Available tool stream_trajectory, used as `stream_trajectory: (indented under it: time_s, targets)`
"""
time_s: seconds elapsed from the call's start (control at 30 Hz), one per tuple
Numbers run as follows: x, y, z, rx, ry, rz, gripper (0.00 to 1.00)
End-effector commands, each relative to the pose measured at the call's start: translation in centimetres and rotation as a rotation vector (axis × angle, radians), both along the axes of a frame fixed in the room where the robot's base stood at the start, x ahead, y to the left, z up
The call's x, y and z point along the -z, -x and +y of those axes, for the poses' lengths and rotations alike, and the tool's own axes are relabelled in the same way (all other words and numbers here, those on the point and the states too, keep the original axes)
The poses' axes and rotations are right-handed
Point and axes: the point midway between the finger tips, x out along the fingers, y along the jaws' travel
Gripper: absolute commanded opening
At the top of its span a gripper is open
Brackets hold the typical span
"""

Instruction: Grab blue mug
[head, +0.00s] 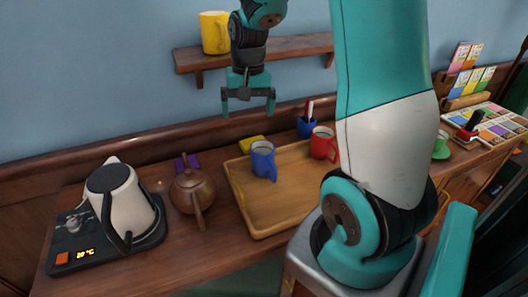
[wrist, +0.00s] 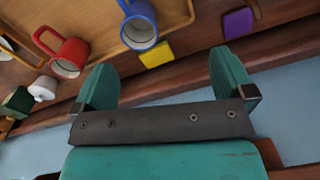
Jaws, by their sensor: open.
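The blue mug (head: 263,160) stands upright on the wooden tray (head: 277,214), toward its back edge. In the wrist view the blue mug (wrist: 138,26) shows at the top, beyond my fingertips. My gripper (head: 248,110) is open and empty, in the air above and behind the tray, near the wall. It also shows in the wrist view (wrist: 160,72), with both fingers apart and nothing between them. A red mug (head: 323,143) stands right of the blue mug on the tray; it also shows in the wrist view (wrist: 67,54).
A kettle (head: 125,195) on its base and a brown teapot (head: 192,191) stand left of the tray. A yellow mug (head: 214,33) sits on the wall shelf (head: 290,48).

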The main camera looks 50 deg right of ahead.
Motion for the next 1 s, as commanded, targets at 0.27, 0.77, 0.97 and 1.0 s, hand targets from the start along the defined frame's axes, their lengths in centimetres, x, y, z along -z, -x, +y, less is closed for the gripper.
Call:
stream_trajectory:
  time_s: [0.27, 0.77, 0.97, 1.0]
  targets:
    - [3.4, 0.3, -4.6, 0.165, 0.026, 0.041, 1.00]
    - [12.6, 0.1, -4.5, 0.158, 0.027, 0.034, 1.00]
    - [13.9, 0.1, -4.7, 0.158, 0.027, 0.036, 1.00]
    - [14.5, 0.1, -4.8, 0.159, 0.026, 0.037, 1.00]
